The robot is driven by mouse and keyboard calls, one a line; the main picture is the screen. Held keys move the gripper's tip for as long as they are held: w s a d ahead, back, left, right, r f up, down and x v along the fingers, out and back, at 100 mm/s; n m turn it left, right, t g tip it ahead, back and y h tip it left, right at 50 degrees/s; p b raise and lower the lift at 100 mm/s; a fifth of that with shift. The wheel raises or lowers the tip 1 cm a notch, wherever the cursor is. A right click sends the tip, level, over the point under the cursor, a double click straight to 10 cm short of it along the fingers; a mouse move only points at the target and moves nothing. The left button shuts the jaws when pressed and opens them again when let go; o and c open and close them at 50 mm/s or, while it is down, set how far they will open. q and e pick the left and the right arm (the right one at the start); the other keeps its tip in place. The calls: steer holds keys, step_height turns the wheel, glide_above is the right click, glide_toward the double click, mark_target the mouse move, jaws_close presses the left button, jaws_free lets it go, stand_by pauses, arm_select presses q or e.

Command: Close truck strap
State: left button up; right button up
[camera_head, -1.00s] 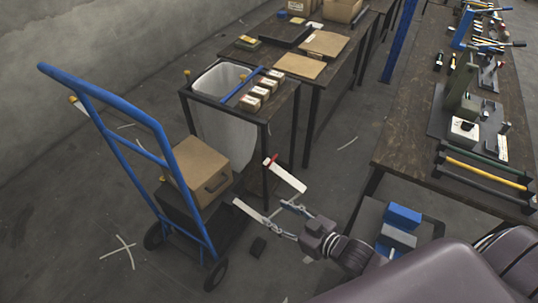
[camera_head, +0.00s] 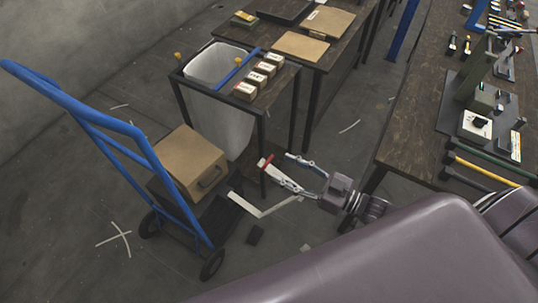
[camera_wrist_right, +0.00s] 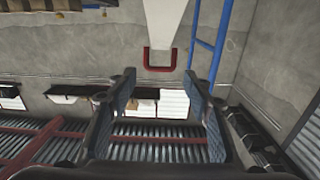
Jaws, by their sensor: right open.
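The blue hand truck (camera_head: 120,140) stands at the left with a brown box (camera_head: 190,158) on it. A white strap (camera_head: 243,204) sticks out from beside the truck's lower part and bends back to the right. A white piece with a red end (camera_head: 265,162) lies at my right gripper (camera_head: 286,168), partly hidden by its fingers. My right gripper is open. In the right wrist view, the white strap (camera_wrist_right: 165,22) with its U-shaped red end (camera_wrist_right: 159,62) is ahead of the spread fingers (camera_wrist_right: 160,88), with nothing seen between them. My left gripper is not in view.
A dark table (camera_head: 262,105) with a white bin (camera_head: 222,115) and several small boxes stands behind my right gripper. A workbench (camera_head: 415,135) with presses is at the right.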

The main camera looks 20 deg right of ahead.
mark_target(268, 161)
steer(key=p+x, duration=0.1)
steer(key=x, duration=0.4)
steer(key=shift+a+r, duration=0.1)
steer(key=shift+w+a, duration=0.15)
steer(key=shift+w, duration=0.15)
steer(key=shift+a, duration=0.15)
steer(key=shift+w, duration=0.1)
steer(key=c, duration=0.7)
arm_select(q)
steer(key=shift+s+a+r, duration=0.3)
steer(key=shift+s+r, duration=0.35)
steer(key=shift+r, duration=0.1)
arm_select(e)
jaws_close()
